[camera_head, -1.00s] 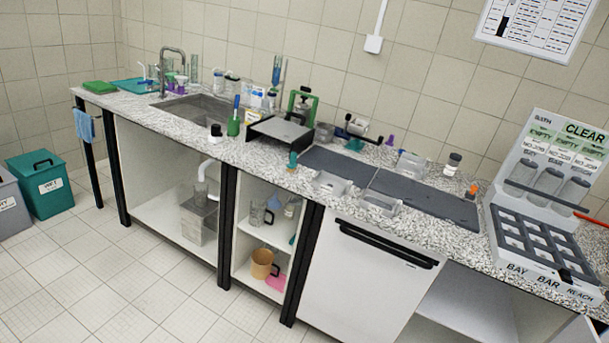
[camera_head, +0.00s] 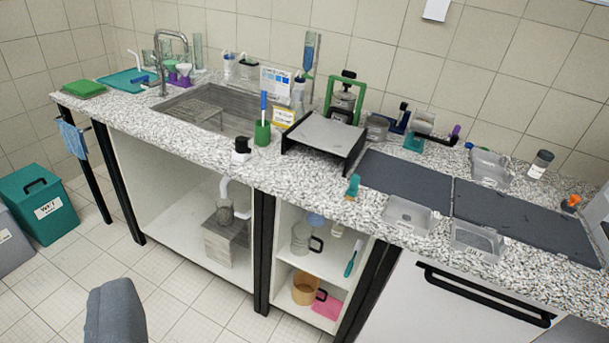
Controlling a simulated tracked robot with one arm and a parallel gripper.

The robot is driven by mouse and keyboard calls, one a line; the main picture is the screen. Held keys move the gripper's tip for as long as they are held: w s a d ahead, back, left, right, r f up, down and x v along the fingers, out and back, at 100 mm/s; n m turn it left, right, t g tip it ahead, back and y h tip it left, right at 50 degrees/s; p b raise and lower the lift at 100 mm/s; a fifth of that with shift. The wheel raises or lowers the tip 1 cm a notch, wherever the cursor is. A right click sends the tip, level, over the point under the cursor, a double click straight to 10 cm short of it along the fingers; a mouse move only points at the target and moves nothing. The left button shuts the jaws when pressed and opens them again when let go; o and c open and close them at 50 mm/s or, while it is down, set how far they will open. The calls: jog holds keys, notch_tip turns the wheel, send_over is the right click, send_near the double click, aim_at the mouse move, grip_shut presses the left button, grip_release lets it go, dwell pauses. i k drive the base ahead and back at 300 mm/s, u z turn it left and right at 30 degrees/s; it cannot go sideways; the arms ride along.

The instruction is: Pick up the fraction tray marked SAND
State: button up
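No tray label reading SAND can be made out. Three small clear trays stand on the counter's right half: a left front tray (camera_head: 408,217) and a right front tray (camera_head: 476,243) near the front edge, and a back tray (camera_head: 490,170) behind the dark mats. Their contents and any markings are too small to tell. My gripper's fingertips do not show. A grey rounded part, probably mine, rises at the bottom left, far from the trays; I cannot tell which part it is.
The speckled counter (camera_head: 330,205) carries dark mats (camera_head: 520,222), a black-edged stand (camera_head: 325,140), a green-framed device (camera_head: 345,95), a teal brush (camera_head: 352,187) and a jar (camera_head: 540,164). A sink (camera_head: 205,110) lies left. Teal bin (camera_head: 40,205) stands on the floor, which is otherwise mostly clear.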

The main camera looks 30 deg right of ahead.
aim_at(409, 216)
jog(key=z, duration=0.5)
jog(key=i, duration=1.05)
jog(key=z, duration=0.65)
jog(key=k, duration=0.75)
jog(key=z, duration=0.25)
jog(key=i, duration=0.8)
jog(key=u, duration=0.15)
